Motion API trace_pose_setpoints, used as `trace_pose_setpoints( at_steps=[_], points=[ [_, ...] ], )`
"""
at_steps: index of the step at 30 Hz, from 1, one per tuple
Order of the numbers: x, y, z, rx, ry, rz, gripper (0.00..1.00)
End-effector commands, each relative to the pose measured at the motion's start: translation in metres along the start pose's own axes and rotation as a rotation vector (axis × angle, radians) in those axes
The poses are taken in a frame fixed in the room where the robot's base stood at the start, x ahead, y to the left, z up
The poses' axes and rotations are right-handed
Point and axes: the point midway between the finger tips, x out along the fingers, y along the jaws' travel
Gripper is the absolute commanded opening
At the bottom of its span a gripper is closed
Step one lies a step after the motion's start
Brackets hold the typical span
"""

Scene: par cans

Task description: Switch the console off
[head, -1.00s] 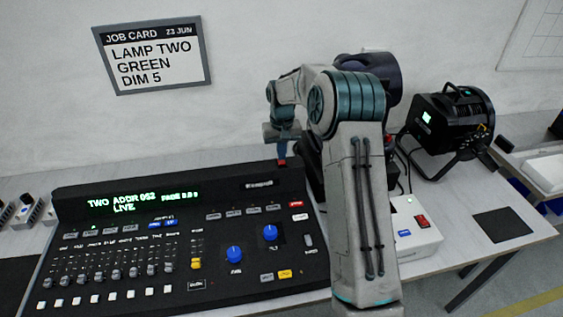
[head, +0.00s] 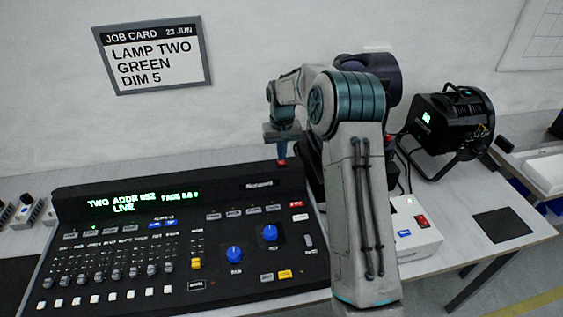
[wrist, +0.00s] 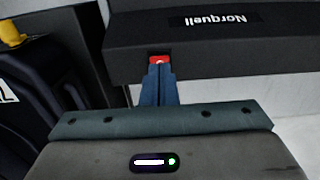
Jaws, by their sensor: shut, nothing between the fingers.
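The black lighting console (head: 120,238) stands on the table with its display (head: 122,204) lit green, reading TWO and LIVE. A small red switch (wrist: 159,60) sits in a recess of the console's back face, below the Norquell label in the wrist view. My gripper (wrist: 160,68) is shut and empty, its blue fingertips at the switch and covering its lower part. Whether they touch it I cannot tell.
A dark lamp (head: 380,78) stands behind my arm, close to the gripper. Another black lamp (head: 450,125) stands to the right. A white box with a red switch (head: 415,225) lies right of the console. The job card (head: 153,55) hangs on the wall.

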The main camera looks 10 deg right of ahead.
Motion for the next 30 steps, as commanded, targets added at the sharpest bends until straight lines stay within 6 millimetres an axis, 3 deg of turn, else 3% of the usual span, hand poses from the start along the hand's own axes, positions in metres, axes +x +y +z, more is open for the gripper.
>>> trace_pose_setpoints(
  at_steps=[30],
  points=[
    [0.0080,-0.0001,0.0000,0.000,0.000,0.000,0.00]
  ],
)
